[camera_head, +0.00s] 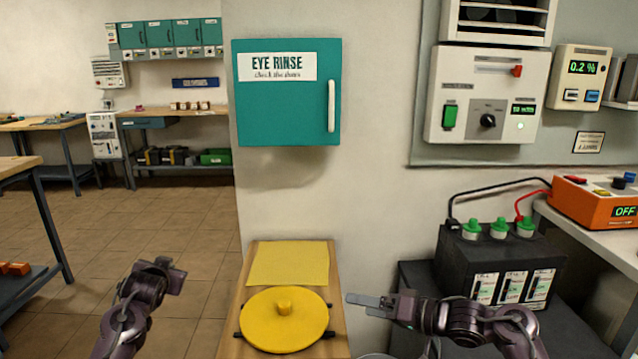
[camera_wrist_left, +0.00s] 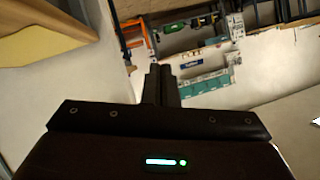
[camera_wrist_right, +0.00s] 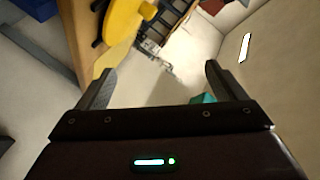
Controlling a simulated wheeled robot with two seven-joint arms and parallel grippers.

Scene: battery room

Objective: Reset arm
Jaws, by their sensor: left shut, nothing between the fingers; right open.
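My right gripper (camera_head: 372,304) reaches in from the right, just right of the wooden stand with the yellow round lid. Its fingers are spread and empty, and the right wrist view shows the gap between them (camera_wrist_right: 158,88). My left gripper (camera_head: 170,276) is at the lower left in the head view, left of the stand, over the floor. Its fingers are together with nothing between them in the left wrist view (camera_wrist_left: 161,84). Neither gripper touches anything.
The yellow lid (camera_head: 300,330) with a knob lies on the narrow wooden stand (camera_head: 238,300), beside a yellow cloth (camera_head: 290,262). A black battery box (camera_head: 450,265) and an orange tester (camera_head: 590,205) are at right. A teal eye rinse cabinet (camera_head: 285,115) hangs ahead. Floor at left is open.

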